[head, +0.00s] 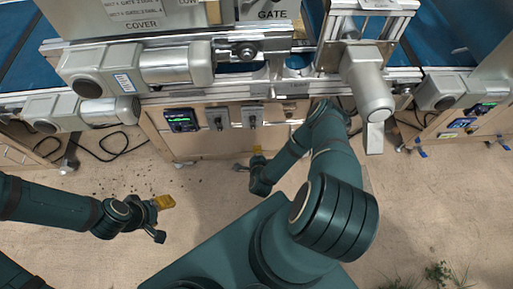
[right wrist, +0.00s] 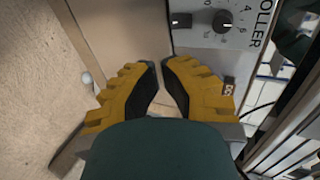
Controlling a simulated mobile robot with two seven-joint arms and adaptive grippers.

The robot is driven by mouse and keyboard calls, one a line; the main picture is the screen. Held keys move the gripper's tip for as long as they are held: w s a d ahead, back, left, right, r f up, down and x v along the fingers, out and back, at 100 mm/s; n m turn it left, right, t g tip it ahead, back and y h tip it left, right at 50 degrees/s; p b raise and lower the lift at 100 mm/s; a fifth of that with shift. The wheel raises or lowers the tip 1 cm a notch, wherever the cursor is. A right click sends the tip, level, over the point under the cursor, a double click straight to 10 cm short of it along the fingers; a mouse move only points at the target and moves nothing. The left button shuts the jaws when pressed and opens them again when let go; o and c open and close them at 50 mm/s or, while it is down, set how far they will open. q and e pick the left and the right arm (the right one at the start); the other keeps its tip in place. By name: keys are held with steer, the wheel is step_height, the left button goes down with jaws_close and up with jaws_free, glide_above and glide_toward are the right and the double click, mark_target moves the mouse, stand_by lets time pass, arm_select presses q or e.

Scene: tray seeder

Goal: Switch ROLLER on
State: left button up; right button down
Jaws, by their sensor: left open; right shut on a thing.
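The ROLLER control box (right wrist: 205,45) is at the top of the right wrist view, its label partly cut off. It has a dark switch (right wrist: 182,20) at left and a numbered black knob (right wrist: 222,20) beside it. A small reddish-brown part (right wrist: 229,87) shows by the right finger. My right gripper (right wrist: 161,68) has its yellow fingers nearly together below the switch, apart from it in the picture; whatever is between them I cannot make out. In the head view my right gripper (head: 257,157) is below the control boxes. My left gripper (head: 160,217) is open and empty over the floor.
A second control box (head: 216,120) and a lit display (head: 182,120) are on the wooden front panel (head: 200,148). Above them run the conveyor rails and grey motors (head: 170,63). Black cables (head: 110,145) lie at left.

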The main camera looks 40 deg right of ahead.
mark_target(253, 126)
steer(key=r+b+x, duration=0.1)
steer(key=b+x, duration=0.2)
steer(key=x, duration=0.8)
steer(key=shift+w+d, duration=0.3)
steer(key=shift+w, duration=0.2)
steer(key=shift+f, duration=0.1)
